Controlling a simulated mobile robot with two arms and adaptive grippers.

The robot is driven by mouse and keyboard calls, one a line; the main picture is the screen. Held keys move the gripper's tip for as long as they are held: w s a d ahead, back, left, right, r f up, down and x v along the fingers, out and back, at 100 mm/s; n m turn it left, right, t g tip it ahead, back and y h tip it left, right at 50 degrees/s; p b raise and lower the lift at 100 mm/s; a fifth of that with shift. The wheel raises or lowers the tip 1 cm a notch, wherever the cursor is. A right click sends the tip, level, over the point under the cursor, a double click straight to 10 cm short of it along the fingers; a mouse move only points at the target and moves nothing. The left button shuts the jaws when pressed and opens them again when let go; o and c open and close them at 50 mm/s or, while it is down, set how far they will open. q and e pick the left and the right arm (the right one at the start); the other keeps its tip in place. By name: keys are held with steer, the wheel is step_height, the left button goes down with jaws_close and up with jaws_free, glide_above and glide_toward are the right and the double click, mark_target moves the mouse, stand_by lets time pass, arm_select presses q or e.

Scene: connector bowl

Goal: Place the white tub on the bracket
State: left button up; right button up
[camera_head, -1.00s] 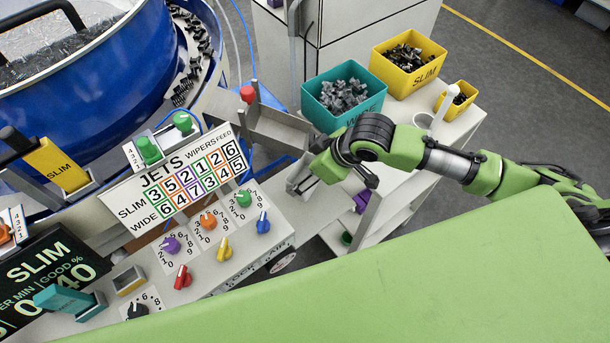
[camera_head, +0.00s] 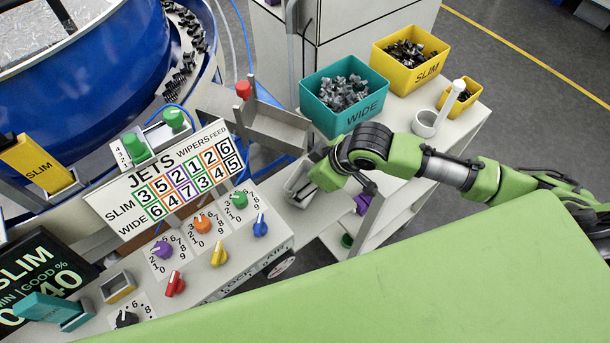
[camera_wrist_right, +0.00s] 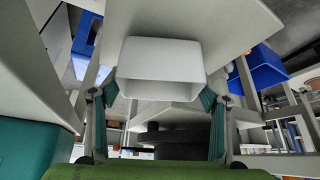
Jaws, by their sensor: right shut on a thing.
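The white tub (camera_wrist_right: 160,62) sits between the fingers of my right gripper (camera_wrist_right: 161,92) in the right wrist view. The teal-padded fingers are shut on its two sides. In the head view the tub (camera_head: 297,186) shows just left of my right gripper (camera_head: 318,178), near the right end of the control console, partly hidden by the gripper. I cannot tell whether it touches anything beneath it. I cannot make out the bracket for certain; it may be hidden behind the gripper or tub. My left gripper is not in view.
A grey metal chute (camera_head: 268,130) lies just behind the tub. A teal WIDE bin (camera_head: 360,118) and a yellow SLIM bin (camera_head: 425,72) stand behind my arm, with a white scoop (camera_head: 427,122) beside them. The console (camera_head: 240,262) has several coloured knobs.

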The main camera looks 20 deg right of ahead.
steer(key=o, duration=0.9)
steer(key=shift+c, duration=0.2)
steer(key=v, duration=1.3)
steer(key=shift+w+a+r+p, duration=0.15)
steer(key=shift+w+p, duration=0.1)
steer(key=shift+p, duration=0.15)
